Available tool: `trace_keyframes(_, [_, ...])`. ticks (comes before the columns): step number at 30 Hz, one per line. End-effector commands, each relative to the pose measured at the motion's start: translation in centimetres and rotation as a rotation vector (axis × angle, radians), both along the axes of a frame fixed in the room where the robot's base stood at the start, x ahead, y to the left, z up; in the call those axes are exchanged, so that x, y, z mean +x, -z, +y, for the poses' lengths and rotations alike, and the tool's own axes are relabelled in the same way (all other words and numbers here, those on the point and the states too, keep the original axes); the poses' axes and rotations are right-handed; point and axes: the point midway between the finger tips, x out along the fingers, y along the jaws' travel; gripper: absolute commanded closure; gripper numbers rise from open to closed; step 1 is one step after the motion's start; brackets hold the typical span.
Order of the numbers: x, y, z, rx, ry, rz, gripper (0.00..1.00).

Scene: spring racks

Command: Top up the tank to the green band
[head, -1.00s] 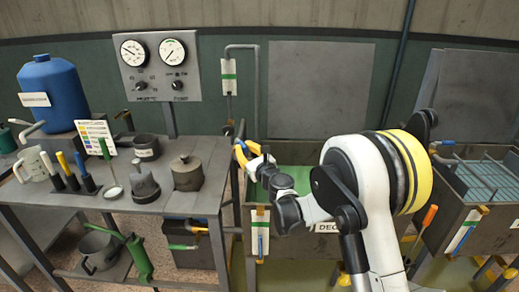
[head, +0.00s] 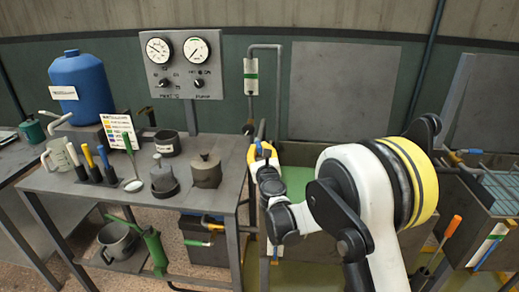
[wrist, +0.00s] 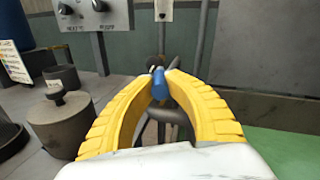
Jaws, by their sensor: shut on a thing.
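A tank (head: 297,150) with green liquid stands behind my arm, right of the bench; my arm hides much of it. Strips with coloured marks hang on its front, partly hidden. My yellow-fingered gripper (head: 262,150) is at the tank's left end, beside the pipework. In the wrist view my gripper (wrist: 158,88) has its fingertips closed on a blue handle (wrist: 158,80), in front of dark pipework. A white plate with a green band (head: 251,78) is on the wall pipe above. I cannot read the liquid level.
A two-dial gauge panel (head: 182,67) is on the wall. Another tank (head: 497,195) stands at right.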

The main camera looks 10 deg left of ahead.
Motion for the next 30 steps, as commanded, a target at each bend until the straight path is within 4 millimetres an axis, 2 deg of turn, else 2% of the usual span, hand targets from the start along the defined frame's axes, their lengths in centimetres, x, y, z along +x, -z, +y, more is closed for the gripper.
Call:
trace_keyframes(1, [0.1, -0.1, 0.0, -0.001, 0.000, 0.000, 0.76])
trace_keyframes(3, [0.1, -0.1, 0.0, -0.001, 0.000, 0.000, 0.59])
trace_keyframes(14, [-0.4, -0.1, -0.1, 0.000, -0.001, 0.000, 0.59])
trace_keyframes(17, [-1.7, -0.1, -0.5, 0.000, -0.001, 0.000, 0.59])
trace_keyframes(24, [-6.9, -0.1, -1.9, 0.000, -0.002, -0.001, 0.59])
trace_keyframes(30, [-10.3, -0.1, -2.9, -0.001, 0.000, 0.000, 0.59])
